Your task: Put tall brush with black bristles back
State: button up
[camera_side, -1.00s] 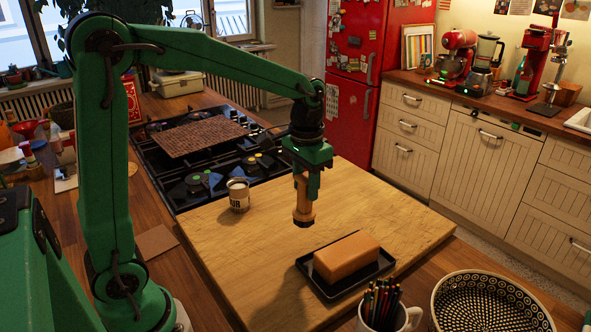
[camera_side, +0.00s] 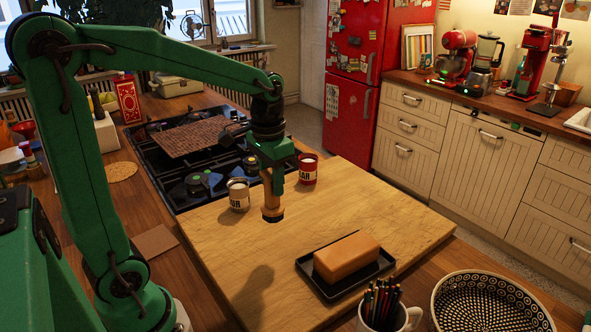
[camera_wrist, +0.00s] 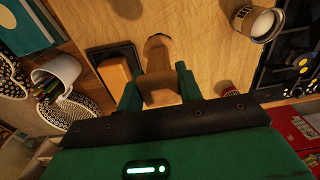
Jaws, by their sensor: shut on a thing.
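My gripper (camera_side: 272,184) is shut on a light wooden brush (camera_side: 271,203) and holds it upright above the wooden board, with its dark bristle end downward. In the wrist view the brush (camera_wrist: 160,88) sits between the two green fingers of my gripper (camera_wrist: 159,90). The brush appears clear of the board (camera_side: 330,205), and its exact height is hard to tell.
A brown block (camera_side: 346,258) lies on a black tray (camera_side: 318,288) at the front right of the board. A mug of pencils (camera_side: 384,308) and a patterned bowl (camera_side: 490,303) stand near the front edge. A black stove (camera_side: 165,165) lies behind the board. The board's left front is clear.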

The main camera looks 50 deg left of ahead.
jog(key=w+a+f, duration=0.1)
jog(key=a+f, duration=0.5)
jog(key=a, duration=0.4)
jog(key=shift+w+f, duration=0.1)
jog(key=shift+f, duration=0.1)
jog(key=shift+f, duration=1.9)
jog(key=shift+f, duration=0.1)
jog(key=o, duration=1.1)
jog(key=r, duration=1.2)
jog(key=shift+s+a+r, duration=0.1)
jog(key=shift+s+r, duration=0.05)
jog(key=shift+s, duration=0.1)
